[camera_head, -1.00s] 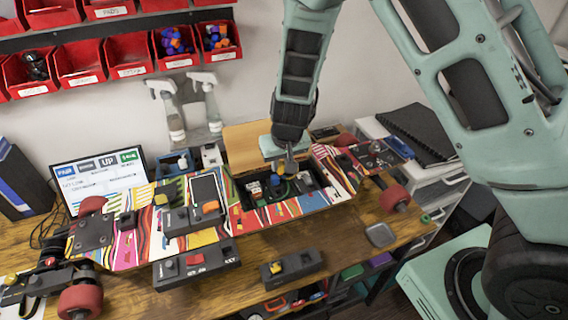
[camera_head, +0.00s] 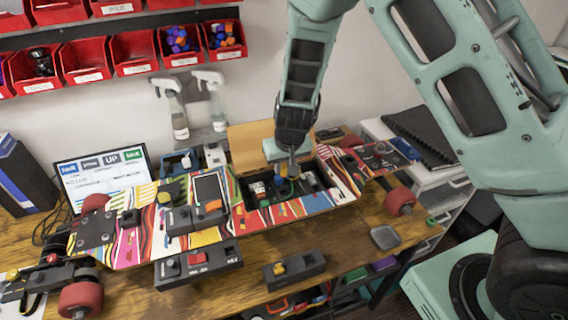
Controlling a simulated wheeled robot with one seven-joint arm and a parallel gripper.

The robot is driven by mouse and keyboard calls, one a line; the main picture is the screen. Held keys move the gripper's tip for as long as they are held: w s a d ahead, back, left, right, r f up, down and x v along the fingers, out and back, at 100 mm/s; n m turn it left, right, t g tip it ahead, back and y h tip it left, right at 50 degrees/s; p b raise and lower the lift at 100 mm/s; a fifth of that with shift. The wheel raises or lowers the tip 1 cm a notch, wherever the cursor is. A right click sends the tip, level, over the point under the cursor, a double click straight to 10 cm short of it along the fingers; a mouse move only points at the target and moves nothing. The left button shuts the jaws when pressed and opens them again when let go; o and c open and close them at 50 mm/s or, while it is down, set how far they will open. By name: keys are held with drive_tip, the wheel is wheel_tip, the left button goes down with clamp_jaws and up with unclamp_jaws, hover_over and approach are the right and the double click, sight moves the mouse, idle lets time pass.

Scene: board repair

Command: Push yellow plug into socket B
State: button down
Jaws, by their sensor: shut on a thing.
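My gripper (camera_head: 291,174) points down into the open bay of the colourful skateboard deck (camera_head: 285,210). It is shut on a small part in the bay, and the fingers hide most of that part, so I cannot tell its colour. Blue and dark parts (camera_head: 281,186) and a white-and-red block (camera_head: 257,190) show beside the fingertips. The letters on the sockets are too small to read. A yellow piece (camera_head: 279,268) sits on a black block (camera_head: 302,264) at the table's front. Another yellow piece (camera_head: 164,198) is on the deck's left part.
Black modules with a red button (camera_head: 196,259) and an orange button (camera_head: 213,205) lie on or near the deck. A raised wooden panel (camera_head: 250,143) stands behind the bay. A monitor (camera_head: 100,180) and spray bottles (camera_head: 172,108) are behind. Bare wood (camera_head: 340,250) lies in front.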

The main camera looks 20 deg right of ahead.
sight(285, 173)
drive_tip(key=shift+f+b, duration=1.65)
drive_tip(key=shift+f, duration=0.6)
drive_tip(key=shift+f+b, duration=1.05)
drive_tip(key=shift+f, duration=0.7)
idle(1.7)
drive_tip(key=c, duration=0.9)
unclamp_jaws()
drive_tip(key=shift+r, duration=0.25)
drive_tip(key=shift+r+p, duration=1.3)
drive_tip(key=shift+p, duration=0.2)
